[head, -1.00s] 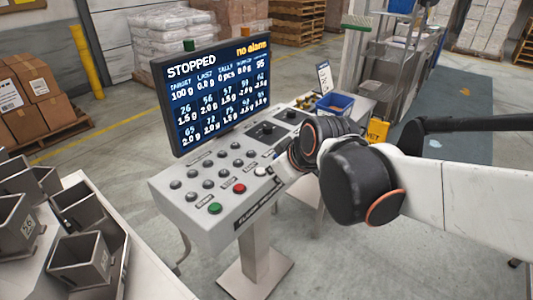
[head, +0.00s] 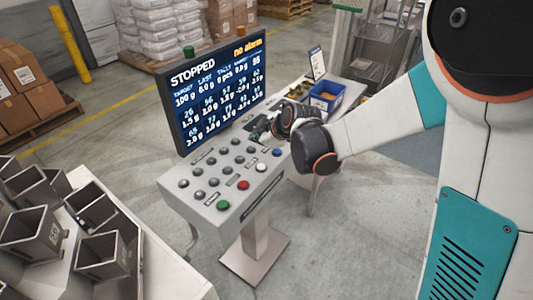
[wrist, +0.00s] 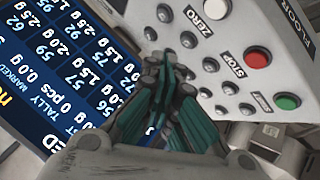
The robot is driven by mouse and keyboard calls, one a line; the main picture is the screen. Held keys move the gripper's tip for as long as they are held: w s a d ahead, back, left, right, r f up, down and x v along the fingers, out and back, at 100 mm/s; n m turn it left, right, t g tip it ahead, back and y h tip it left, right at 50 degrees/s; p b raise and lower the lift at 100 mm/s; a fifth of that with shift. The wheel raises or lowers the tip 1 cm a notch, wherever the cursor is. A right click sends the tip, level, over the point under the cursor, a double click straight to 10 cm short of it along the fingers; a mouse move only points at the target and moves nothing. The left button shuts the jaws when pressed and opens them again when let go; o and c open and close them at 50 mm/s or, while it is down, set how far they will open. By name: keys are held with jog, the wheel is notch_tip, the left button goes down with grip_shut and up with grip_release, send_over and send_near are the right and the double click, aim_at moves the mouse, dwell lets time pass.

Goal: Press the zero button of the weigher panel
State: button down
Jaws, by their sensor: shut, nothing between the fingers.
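The weigher panel (head: 215,215) is a light grey slanted console with rows of grey buttons and a dark screen behind. The zero button (head: 261,167) is white, above the red stop button (head: 243,185). In the wrist view the zero button (wrist: 215,8) is partly cut by the top edge, with the ZERO label beside it. My gripper (head: 258,134) is over the far part of the panel near the screen, apart from the zero button. Its fingers (wrist: 170,66) are together and empty; I cannot tell if the tips touch the panel.
The screen (head: 215,95) reads STOPPED and no alarm. A green button (head: 223,205) and a blue button (head: 277,152) flank the row. A blue bin (head: 326,96) stands on a table behind. Metal hoppers (head: 100,255) stand at the left. Floor in front is clear.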

aim_at(259, 168)
jog(key=shift+w+f, duration=0.1)
jog(key=shift+w, duration=0.05)
jog(key=shift+f, duration=0.15)
notch_tip(259, 168, down, 9)
jog(key=b, duration=0.6)
jog(key=shift+r, duration=0.2)
dwell(1.4)
jog(key=shift+f+b, duration=0.35)
jog(key=shift+b, duration=0.2)
jog(key=shift+f+b, duration=0.45)
dwell(0.4)
dwell(0.4)
jog(key=shift+r+p, duration=0.55)
jog(key=shift+r, duration=0.35)
